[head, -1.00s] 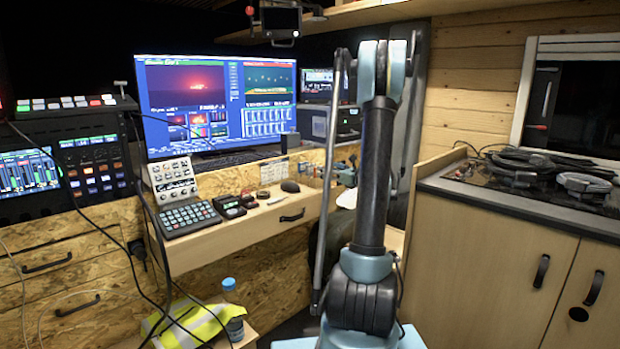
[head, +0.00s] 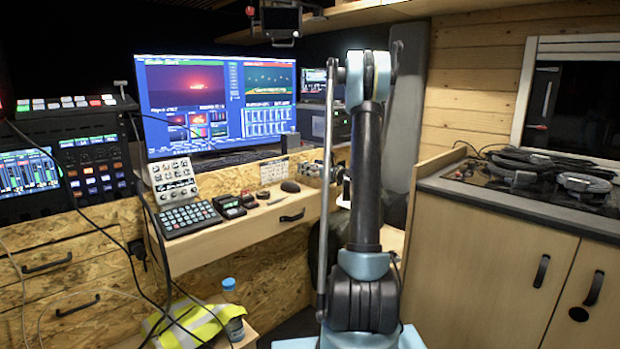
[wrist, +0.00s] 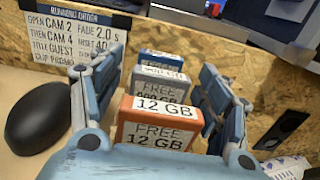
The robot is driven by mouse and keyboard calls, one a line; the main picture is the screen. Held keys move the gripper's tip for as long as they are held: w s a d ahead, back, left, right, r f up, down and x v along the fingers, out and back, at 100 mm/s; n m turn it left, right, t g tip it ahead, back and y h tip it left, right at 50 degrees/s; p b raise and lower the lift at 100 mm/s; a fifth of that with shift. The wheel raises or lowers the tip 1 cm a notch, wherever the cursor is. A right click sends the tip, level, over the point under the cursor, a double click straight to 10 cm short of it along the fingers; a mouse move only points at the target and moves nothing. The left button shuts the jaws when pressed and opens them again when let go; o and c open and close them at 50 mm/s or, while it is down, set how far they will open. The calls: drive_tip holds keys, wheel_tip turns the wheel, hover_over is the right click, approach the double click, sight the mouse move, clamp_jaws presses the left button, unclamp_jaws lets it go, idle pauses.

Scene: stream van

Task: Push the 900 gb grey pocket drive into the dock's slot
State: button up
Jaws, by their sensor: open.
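In the wrist view the grey pocket drive (wrist: 160,88) stands upright in a row, between an orange drive labelled 12 GB (wrist: 155,125) in front and a blue drive (wrist: 161,57) behind. Its label reads FREE and a partly hidden GB figure. My gripper (wrist: 146,75) is open, one finger on each side of the row, with nothing held. The orange drive is nearest to my palm and hides the lower part of the grey one. In the head view my arm largely hides the gripper. I cannot make out the dock or its slot with certainty.
A black mouse (wrist: 40,115) lies left of my gripper, below a running order card (wrist: 76,52). A wooden panel (wrist: 265,100) stands to the right. The head view shows the desk (head: 240,232), a keypad (head: 190,219) and a monitor (head: 215,100).

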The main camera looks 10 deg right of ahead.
drive_tip(key=c, duration=1.2)
